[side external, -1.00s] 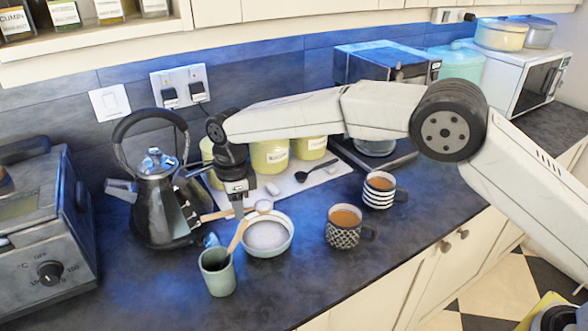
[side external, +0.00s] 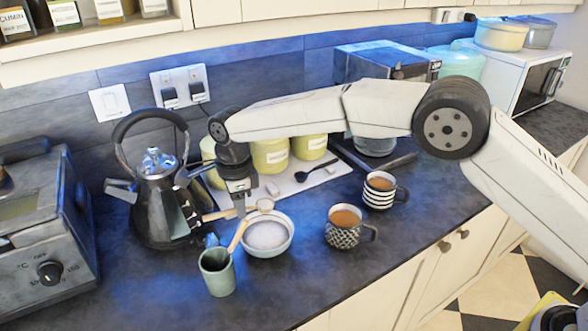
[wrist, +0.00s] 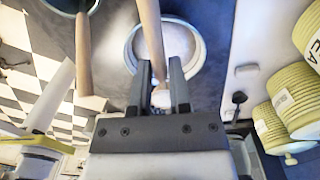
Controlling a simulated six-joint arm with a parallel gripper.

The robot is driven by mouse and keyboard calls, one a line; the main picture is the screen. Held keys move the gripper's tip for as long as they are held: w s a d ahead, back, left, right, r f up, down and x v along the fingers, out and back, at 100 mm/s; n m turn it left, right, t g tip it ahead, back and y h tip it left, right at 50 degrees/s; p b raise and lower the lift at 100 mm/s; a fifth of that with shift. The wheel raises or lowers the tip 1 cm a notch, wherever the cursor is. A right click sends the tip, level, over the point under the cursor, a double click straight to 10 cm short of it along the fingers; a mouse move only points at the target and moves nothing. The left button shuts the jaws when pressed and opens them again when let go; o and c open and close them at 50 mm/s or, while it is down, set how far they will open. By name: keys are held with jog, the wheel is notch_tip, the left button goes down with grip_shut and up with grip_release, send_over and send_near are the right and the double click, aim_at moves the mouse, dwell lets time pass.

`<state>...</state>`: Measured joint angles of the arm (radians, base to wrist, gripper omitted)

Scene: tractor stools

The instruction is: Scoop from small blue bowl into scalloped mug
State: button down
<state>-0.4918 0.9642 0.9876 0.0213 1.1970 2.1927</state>
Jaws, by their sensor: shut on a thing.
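The small blue bowl (side external: 287,246), pale and filled with white grains, stands on the dark counter. It also shows in the wrist view (wrist: 197,66). My gripper (side external: 240,211) is shut on the handle of a wooden spoon (side external: 265,204), just behind and left of the bowl. The spoon's head is at the bowl's far rim; whether it carries grains is too small to tell. In the wrist view the handle (wrist: 150,35) runs up between my fingers (wrist: 160,75), across the bowl. The scalloped mug (side external: 342,238), dark and white patterned with brown liquid, stands right of the bowl.
A striped mug (side external: 378,198) stands behind the scalloped mug. A green cup (side external: 219,280) with a wooden handle in it stands front left of the bowl. A black kettle (side external: 158,205) is left of my gripper. Yellow canisters (side external: 270,156) stand behind. The front right counter is clear.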

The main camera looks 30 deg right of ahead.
jog(key=shift+d+r+n, duration=0.15)
jog(key=shift+d+n, duration=0.35)
jog(key=shift+d, duration=0.15)
jog(key=s+d+n, duration=0.4)
jog(key=d+n, duration=0.2)
jog(key=d, duration=0.1)
jog(key=s+d+r+n, duration=0.1)
jog(key=s+d+n, duration=0.3)
jog(key=d+n, duration=0.2)
jog(key=s+d+r+n, duration=0.1)
jog(key=s+d+n, duration=0.3)
jog(key=d+n, duration=0.2)
jog(key=shift+d+r+n, duration=0.2)
jog(key=shift+d+n, duration=0.2)
jog(key=shift+d, duration=0.75)
jog(key=shift+s+d+f+n, duration=0.1)
jog(key=shift+s+d+n, duration=0.55)
jog(key=shift+s, duration=0.2)
jog(key=shift+f, duration=0.15)
jog(key=shift+f, duration=1.8)
jog(key=shift+a+t+h, duration=0.2)
jog(key=shift+a+h, duration=0.05)
jog(key=shift+h, duration=1.15)
jog(key=shift+a+t+h, duration=0.2)
jog(key=shift+a+h, duration=0.05)
jog(key=shift+h, duration=1.15)
jog(key=shift+s+a, duration=0.1)
